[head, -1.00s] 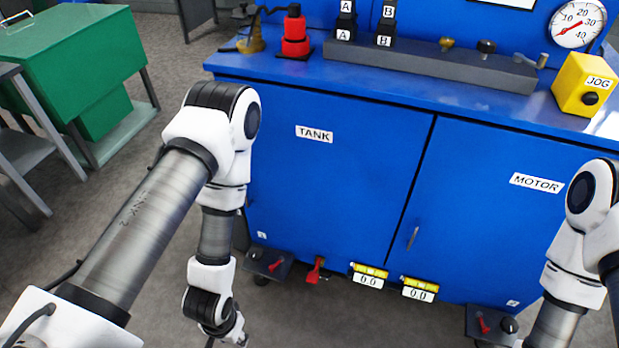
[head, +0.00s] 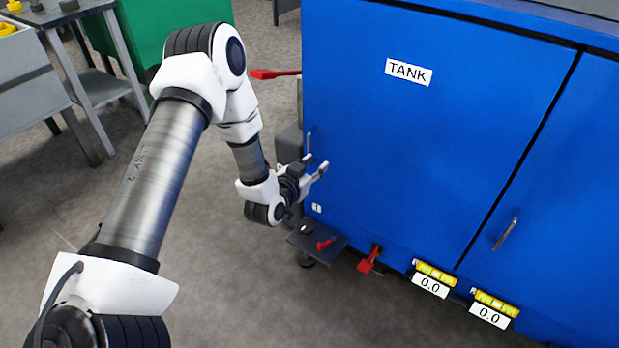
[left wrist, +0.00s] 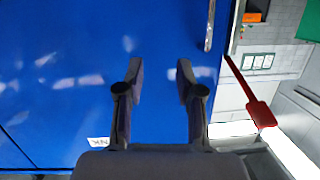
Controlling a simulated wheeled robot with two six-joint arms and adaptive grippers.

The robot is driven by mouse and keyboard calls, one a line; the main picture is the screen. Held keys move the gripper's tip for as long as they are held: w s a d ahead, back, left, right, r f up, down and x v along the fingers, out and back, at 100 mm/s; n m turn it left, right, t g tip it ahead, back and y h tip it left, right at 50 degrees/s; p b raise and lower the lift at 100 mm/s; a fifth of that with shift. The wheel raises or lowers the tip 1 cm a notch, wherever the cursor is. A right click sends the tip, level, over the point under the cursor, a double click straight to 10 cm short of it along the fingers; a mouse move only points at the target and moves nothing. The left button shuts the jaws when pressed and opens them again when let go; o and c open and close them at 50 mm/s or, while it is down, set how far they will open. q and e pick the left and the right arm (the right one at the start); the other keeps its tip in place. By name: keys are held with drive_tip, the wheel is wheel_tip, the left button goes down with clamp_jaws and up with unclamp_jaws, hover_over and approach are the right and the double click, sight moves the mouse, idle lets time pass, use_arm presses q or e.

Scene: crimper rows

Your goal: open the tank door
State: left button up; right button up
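The blue tank door (head: 420,140) is closed and carries a white TANK label (head: 408,72). Its slim metal handle (head: 309,141) stands at the door's left edge; in the left wrist view the handle (left wrist: 210,25) is at the top, right of the fingers. My left gripper (head: 317,163) is open and empty, in front of the door's lower left part, just below the handle. In the left wrist view its two fingers (left wrist: 159,72) point at the blue door, with nothing between them. I cannot tell whether they touch it. My right gripper is out of view.
A red lever (head: 275,74) sticks out left of the cabinet. A small dark pedal plate (head: 316,244) and a red lever (head: 369,260) are below the door. Another door with a handle (head: 505,233) is to the right. Open floor lies left.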

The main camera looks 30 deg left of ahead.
sight(308, 148)
use_arm(q)
drive_tip(key=w+a+f+n+t+y+b, duration=0.25)
drive_tip(key=a+f+b, duration=0.35)
drive_tip(key=b, duration=0.4)
drive_tip(key=shift+g, duration=0.25)
drive_tip(key=w+b, duration=0.1)
drive_tip(key=w, duration=0.1)
drive_tip(key=w+a, duration=0.1)
drive_tip(key=w, duration=0.1)
drive_tip(key=w+a+r+b, duration=0.1)
drive_tip(key=w, duration=0.1)
drive_tip(key=shift+w+b, duration=0.35)
drive_tip(key=shift+w+a+r, duration=0.15)
drive_tip(key=shift+w+r, duration=0.05)
drive_tip(key=shift+w, duration=0.35)
clamp_jaws()
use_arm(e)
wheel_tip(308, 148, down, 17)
